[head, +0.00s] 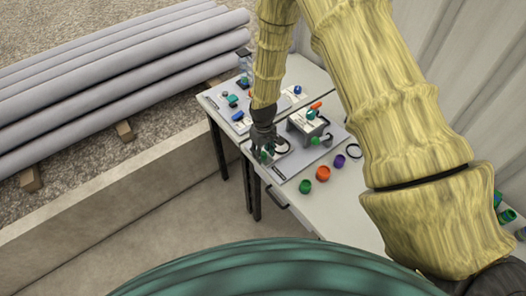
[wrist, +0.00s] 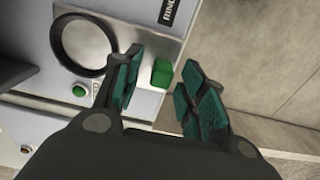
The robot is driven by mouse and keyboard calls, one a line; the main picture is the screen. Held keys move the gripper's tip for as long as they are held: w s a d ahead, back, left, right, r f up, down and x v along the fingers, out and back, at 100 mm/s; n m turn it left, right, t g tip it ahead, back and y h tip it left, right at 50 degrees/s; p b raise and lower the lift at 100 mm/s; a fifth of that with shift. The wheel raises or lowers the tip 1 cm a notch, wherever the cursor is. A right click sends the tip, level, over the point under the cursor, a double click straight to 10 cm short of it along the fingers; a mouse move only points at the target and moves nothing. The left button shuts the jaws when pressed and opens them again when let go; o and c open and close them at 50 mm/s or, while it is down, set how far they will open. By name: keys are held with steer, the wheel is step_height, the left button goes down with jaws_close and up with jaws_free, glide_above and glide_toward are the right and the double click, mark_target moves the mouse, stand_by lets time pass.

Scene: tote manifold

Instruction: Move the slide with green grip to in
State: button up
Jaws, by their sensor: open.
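The green grip (wrist: 162,73) of the slide shows in the wrist view as a small green block on a light metal plate. My gripper (wrist: 160,85) is open, with one teal-padded finger on each side of the grip. A small gap shows on both sides, closer on the left. In the head view my gripper (head: 264,153) points down at the front left of a panel on the table. There it hides most of the slide, and I cannot tell the slide's position along its travel.
A black ring around a grey disc (wrist: 82,42) and a green button (wrist: 80,90) lie left of the grip. A table (head: 338,203) holds panels with coloured fittings. Orange (head: 323,173) and green (head: 305,186) cups stand right of my gripper. Grey pipes (head: 120,75) lie at left.

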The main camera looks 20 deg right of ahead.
steer(key=shift+s+f, duration=0.1)
steer(key=shift+f, duration=0.2)
jaws_close()
